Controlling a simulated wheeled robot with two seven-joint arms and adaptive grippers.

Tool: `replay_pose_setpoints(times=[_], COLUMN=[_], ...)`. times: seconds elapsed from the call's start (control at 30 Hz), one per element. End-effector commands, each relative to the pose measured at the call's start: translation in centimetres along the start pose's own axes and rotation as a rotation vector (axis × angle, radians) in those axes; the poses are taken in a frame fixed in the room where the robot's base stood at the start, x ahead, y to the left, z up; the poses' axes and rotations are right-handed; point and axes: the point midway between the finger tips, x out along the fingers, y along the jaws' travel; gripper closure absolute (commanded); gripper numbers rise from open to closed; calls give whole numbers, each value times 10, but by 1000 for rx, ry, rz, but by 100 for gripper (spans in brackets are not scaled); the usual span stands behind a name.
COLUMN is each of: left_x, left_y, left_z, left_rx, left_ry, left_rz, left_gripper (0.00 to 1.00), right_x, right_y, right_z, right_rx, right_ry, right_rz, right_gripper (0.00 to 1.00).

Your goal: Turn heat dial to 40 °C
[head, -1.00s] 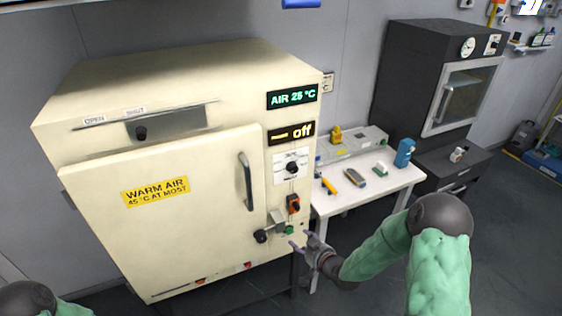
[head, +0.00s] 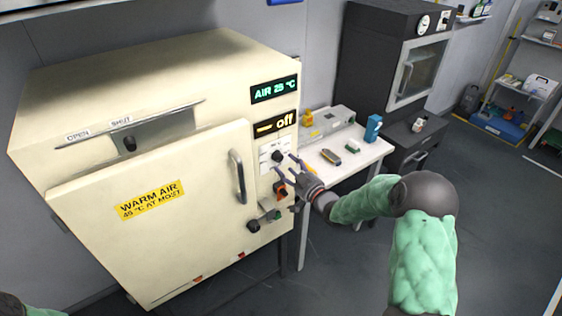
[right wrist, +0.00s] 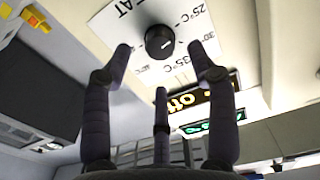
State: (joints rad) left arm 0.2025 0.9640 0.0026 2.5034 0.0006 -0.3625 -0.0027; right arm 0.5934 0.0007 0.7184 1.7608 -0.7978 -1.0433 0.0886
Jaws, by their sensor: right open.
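The cream warm-air oven (head: 130,80) fills the left of the head view, its door closed. Its black heat dial (head: 277,156) sits on a white scale plate on the right panel. In the right wrist view the dial (right wrist: 160,42) lies between and just beyond my fingertips, with marks such as 25 °C and 35 °C around it. My right gripper (head: 283,170) is open in front of the panel, just below and right of the dial, holding nothing. The displays read AIR 25 °C (head: 275,89) and off (head: 275,125). My left gripper is not in view.
An orange-and-black switch (head: 280,190), a green button (head: 275,214) and a black knob (head: 253,226) sit below the dial. The door handle (head: 238,177) stands out to its left. A white table (head: 365,155) with small items is at the right, before a dark oven (head: 375,60).

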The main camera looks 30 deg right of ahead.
Motion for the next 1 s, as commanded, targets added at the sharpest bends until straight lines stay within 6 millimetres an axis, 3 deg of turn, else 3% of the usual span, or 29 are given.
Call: replay_pose_setpoints(times=[0.1,0.3,0.67,0.7,0.9,1.0], left_x=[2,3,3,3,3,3], left_y=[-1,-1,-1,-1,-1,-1], left_z=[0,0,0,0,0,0], left_rx=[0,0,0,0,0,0], left_ry=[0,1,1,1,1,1], left_rz=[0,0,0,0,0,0], left_gripper=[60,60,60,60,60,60], right_x=[20,40,45,45,45,45], right_y=[-1,0,0,0,0,0], right_z=[1,0,0,0,0,0], right_rx=[0,0,1,1,0,1], right_ry=[0,0,-1,-1,-1,-1], right_rz=[-2,0,1,1,1,1], right_gripper=[42,42,42,44,98,98])
